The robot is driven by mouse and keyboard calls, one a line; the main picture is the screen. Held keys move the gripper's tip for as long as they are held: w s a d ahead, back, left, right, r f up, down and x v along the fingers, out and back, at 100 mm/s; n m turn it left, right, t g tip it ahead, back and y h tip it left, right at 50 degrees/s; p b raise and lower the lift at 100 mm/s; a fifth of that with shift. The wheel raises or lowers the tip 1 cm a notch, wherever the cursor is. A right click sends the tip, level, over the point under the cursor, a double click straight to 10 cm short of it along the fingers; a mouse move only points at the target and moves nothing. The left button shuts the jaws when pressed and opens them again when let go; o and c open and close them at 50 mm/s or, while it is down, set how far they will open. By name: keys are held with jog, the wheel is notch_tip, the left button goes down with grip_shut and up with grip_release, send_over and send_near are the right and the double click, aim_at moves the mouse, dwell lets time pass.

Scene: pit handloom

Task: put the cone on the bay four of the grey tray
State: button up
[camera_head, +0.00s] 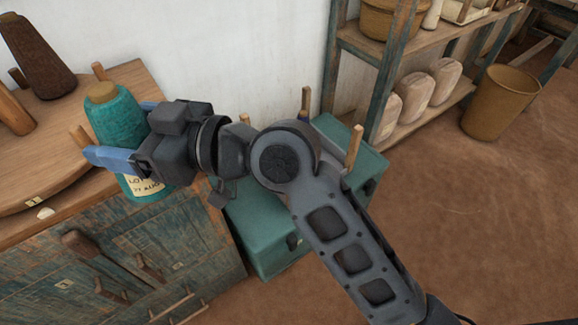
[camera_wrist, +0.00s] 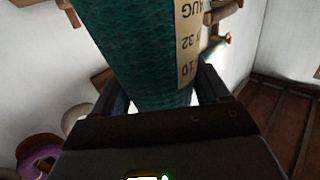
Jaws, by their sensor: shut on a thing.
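My gripper (camera_head: 124,134) is shut on a teal cone (camera_head: 117,118) of yarn, with one blue finger on each side of it. The cone is nearly upright, narrow end up, and has a cream label low on its side. It is beside and over the front edge of the wooden cabinet; whether it touches anything there I cannot tell. In the wrist view the teal cone (camera_wrist: 138,50) fills the middle, its label to the right. I see no grey tray in either view.
A round wooden board (camera_head: 50,188) with pegs and small number tags lies on the cabinet (camera_head: 120,255), with a dark brown cone (camera_head: 38,62) on it. A teal chest (camera_head: 265,235) stands right of the cabinet. A shelf (camera_head: 350,40) and a bin (camera_head: 500,103) are farther right. Open floor lies at right.

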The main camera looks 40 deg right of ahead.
jog(key=s+d+f+m+t+h, duration=0.1)
jog(key=d+f+h, duration=0.3)
jog(key=f, duration=0.7)
jog(key=s+d+f+m+t+h, duration=0.1)
jog(key=d+f+m+h, duration=0.2)
jog(key=d+f, duration=0.5)
jog(key=s+d+f+m+t+h, duration=0.1)
jog(key=d+f+m+h, duration=0.3)
jog(key=f, duration=1)
jog(key=d+t, duration=0.1)
jog(key=d, duration=0.1)
jog(key=shift+s+d+h, duration=0.25)
jog(key=shift+d+h, duration=0.05)
jog(key=shift+d, duration=0.05)
jog(key=shift+d+f, duration=0.1)
jog(key=shift+d, duration=0.05)
